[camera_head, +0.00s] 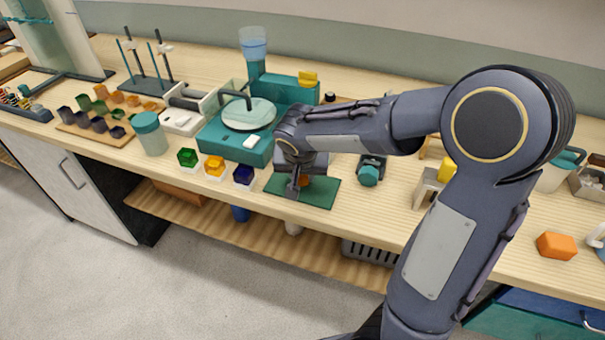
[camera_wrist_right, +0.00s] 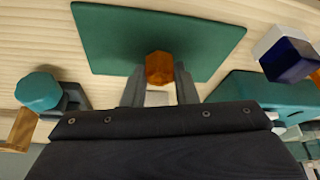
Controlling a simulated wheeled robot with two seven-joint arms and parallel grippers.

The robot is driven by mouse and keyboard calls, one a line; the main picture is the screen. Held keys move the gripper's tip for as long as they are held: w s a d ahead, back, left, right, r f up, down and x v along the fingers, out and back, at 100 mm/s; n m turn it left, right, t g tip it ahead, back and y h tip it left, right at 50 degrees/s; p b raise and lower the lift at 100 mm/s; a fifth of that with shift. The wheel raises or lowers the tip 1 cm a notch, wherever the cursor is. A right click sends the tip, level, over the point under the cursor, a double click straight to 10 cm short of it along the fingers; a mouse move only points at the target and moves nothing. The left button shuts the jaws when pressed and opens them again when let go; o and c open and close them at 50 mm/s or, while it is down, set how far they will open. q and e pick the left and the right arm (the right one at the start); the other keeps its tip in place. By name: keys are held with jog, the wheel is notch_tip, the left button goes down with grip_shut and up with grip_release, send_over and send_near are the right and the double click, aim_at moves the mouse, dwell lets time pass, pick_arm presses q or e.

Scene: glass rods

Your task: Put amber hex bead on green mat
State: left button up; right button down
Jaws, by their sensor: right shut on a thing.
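The amber hex bead (camera_wrist_right: 159,68) is between the fingertips of my right gripper (camera_wrist_right: 159,84) in the right wrist view. In the head view only a bit of the bead (camera_head: 304,181) shows beside the right gripper (camera_head: 296,190); the fingers hide the rest. The green mat (camera_head: 322,193) lies flat near the table's front edge, with the gripper and bead over it. The mat (camera_wrist_right: 113,40) also fills the upper middle of the wrist view. I cannot tell whether the bead touches the mat. My left gripper is not in view.
Green (camera_head: 188,158), yellow (camera_head: 214,167) and dark blue (camera_head: 244,175) cubes on white bases stand left of the mat. A teal machine with a round plate (camera_head: 236,143) stands behind them. A teal-capped item (camera_head: 369,174) is right of the mat. An orange block (camera_head: 556,245) lies far right.

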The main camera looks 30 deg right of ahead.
jog(key=shift+f, duration=0.15)
jog(key=c, duration=1.1)
grip_release()
jog(key=shift+c, duration=0.2)
